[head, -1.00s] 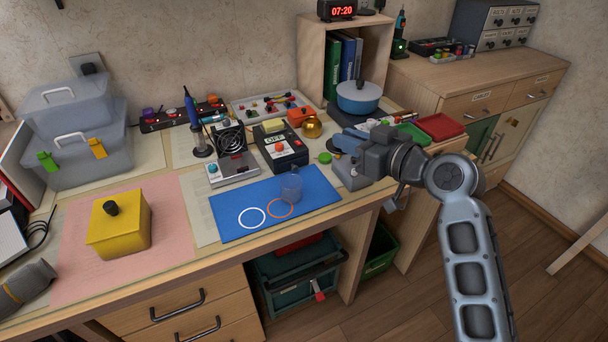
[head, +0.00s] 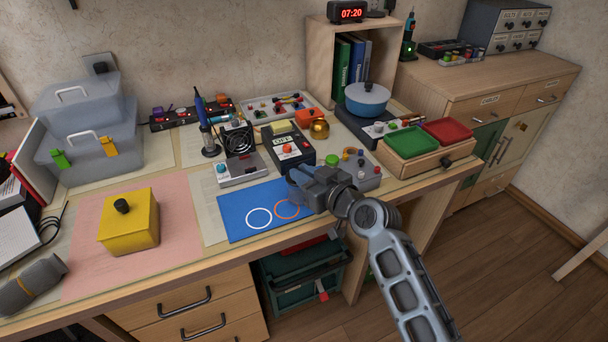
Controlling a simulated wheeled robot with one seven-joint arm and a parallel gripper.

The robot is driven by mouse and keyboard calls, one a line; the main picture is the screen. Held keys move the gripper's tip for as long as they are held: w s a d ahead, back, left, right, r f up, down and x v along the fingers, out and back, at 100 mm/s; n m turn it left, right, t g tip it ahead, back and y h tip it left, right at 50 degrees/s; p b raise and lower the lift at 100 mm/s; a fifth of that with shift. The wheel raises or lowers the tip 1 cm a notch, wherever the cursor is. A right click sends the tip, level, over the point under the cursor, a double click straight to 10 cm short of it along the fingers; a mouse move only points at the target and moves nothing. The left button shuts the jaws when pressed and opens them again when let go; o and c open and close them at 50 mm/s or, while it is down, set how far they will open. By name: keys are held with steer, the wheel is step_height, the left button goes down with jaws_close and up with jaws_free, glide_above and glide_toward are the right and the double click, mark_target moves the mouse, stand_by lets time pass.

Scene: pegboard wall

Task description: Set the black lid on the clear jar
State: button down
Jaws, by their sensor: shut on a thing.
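My gripper (head: 302,180) is over the right part of the blue mat (head: 236,206), with its fingers pointing left. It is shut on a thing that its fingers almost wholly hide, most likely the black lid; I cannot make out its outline. The clear jar is hidden behind my gripper, where it stood on the mat a second ago. I cannot tell whether lid and jar touch. A white ring (head: 259,229) and an orange ring (head: 277,209) are marked on the mat.
Behind the mat stand a small fan unit (head: 238,158) and a black meter (head: 291,151). A grey panel with knobs (head: 366,182) is right of my gripper. A yellow box with a black knob (head: 131,229) stands on the pink sheet at left. The mat's left part is clear.

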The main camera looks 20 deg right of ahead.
steer(key=shift+f+b, duration=0.7)
steer(key=shift+b, duration=0.15)
steer(key=c, duration=1.1)
jaws_free()
steer(key=shift+r, duration=0.15)
steer(key=shift+r+p, duration=0.5)
steer(key=shift+p, duration=0.3)
steer(key=b+v, duration=0.1)
steer(key=v, duration=1.1)
